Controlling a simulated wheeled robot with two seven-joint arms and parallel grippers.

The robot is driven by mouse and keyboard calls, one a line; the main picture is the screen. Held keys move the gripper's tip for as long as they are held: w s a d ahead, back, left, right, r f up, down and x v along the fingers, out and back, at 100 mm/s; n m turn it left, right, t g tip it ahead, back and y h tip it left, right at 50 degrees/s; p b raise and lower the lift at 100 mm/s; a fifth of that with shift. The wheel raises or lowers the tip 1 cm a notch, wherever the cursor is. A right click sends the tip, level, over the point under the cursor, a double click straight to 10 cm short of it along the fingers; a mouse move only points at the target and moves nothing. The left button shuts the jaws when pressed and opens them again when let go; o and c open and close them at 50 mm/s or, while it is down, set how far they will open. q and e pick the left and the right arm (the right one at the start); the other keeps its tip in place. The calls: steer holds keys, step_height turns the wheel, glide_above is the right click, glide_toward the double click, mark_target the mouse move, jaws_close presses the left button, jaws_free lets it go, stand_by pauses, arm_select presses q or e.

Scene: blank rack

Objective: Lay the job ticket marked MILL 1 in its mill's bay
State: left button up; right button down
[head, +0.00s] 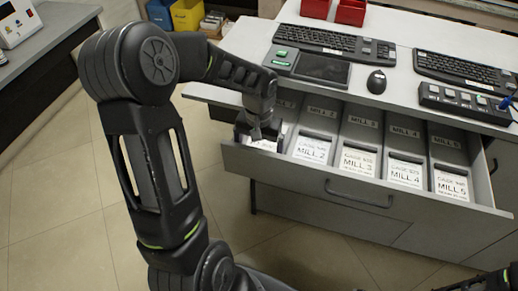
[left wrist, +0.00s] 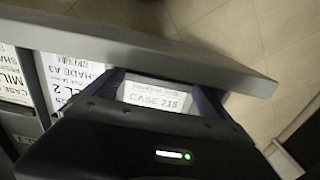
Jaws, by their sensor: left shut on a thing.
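My left gripper (head: 259,135) reaches down into the leftmost bay of the open drawer (head: 340,192). It is shut on a white job ticket (head: 263,145). In the left wrist view the ticket (left wrist: 157,97) shows between the fingers, just inside the drawer front, and reads CASE 215. Its mill line is hidden by the gripper. I cannot tell whether it touches the bay floor. The other bays hold white tickets: MILL 2 (head: 311,149), MILL 3 (head: 358,161), MILL 4 (head: 405,172) and MILL 5 (head: 452,185).
Dividers separate the bays, and the drawer's front wall stands close to my left gripper. The counter above holds keyboards (head: 334,42), a tablet (head: 322,69), a mouse (head: 376,82) and a button box (head: 463,102). Red bins (head: 350,11) stand behind. The floor in front is clear.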

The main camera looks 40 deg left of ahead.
arm_select(q)
steer(key=shift+f+b, duration=0.3)
steer(key=shift+f, duration=0.1)
steer(key=o, duration=1.1)
steer(key=shift+r+b, duration=0.5)
steer(key=shift+r, duration=3.45)
